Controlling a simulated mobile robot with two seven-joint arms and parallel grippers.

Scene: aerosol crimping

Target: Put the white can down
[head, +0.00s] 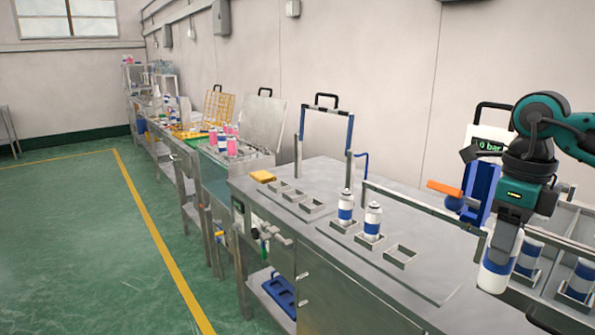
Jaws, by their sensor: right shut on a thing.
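My right gripper (506,232) comes in from the right, pointing down. It is shut on a white can (497,266) with a blue band. The can hangs slightly tilted at the right of the bench, in front of a metal tray with compartments. The gripper hides the can's top, and I cannot tell whether its bottom touches anything. My left gripper is out of view.
Two similar cans (345,207) (372,221) stand in square holders on the steel bench (420,280). An empty holder (400,256) is to their right. More cans (529,257) (580,280) stand in the right tray. A blue device with a display (488,146) stands behind.

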